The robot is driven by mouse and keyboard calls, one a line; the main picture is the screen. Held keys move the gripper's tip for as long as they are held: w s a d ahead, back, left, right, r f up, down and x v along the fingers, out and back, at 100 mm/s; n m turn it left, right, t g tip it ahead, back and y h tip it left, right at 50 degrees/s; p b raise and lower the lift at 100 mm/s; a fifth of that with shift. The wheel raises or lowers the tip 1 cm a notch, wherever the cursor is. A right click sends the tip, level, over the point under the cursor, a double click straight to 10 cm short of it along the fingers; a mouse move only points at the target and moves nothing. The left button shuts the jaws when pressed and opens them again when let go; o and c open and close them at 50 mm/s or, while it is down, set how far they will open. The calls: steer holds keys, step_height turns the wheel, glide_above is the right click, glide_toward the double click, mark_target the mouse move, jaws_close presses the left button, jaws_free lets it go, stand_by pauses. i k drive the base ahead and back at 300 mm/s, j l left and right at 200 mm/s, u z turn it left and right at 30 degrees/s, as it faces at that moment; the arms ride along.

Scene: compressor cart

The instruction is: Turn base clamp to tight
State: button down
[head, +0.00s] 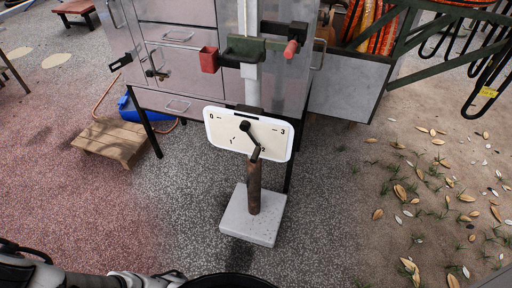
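A white dial plate (225,133) with rounded corners stands in the middle of the head view, marked 0 to 3. A black lever (251,138) on its face runs from upper left down to the right, its lower end near the 2. The plate sits on a brown post (254,190) rising from a pale square base block (240,222) on the ground. I see no label reading tight, and cannot tell which part is the base clamp. My gripper is not in view; only parts of my arm show along the bottom left edge, apart from the dial.
Behind the dial stands a grey drawer cabinet (180,68). A green bracket (245,47) with a red block (209,60) and red-tipped handle (291,49) is above. A wooden step (110,140) is at left. Ground around the base block is mostly clear; leaves lie at right.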

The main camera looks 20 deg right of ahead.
mark_target(248, 179)
steer(key=l, duration=0.45)
steer(key=k+l+u, duration=0.15)
steer(key=l, duration=0.3)
steer(key=k+l+u, duration=0.2)
steer(key=k+l, duration=0.5)
steer(key=i+j+u, duration=0.35)
steer(key=i+u, duration=0.4)
steer(key=i+j, duration=0.05)
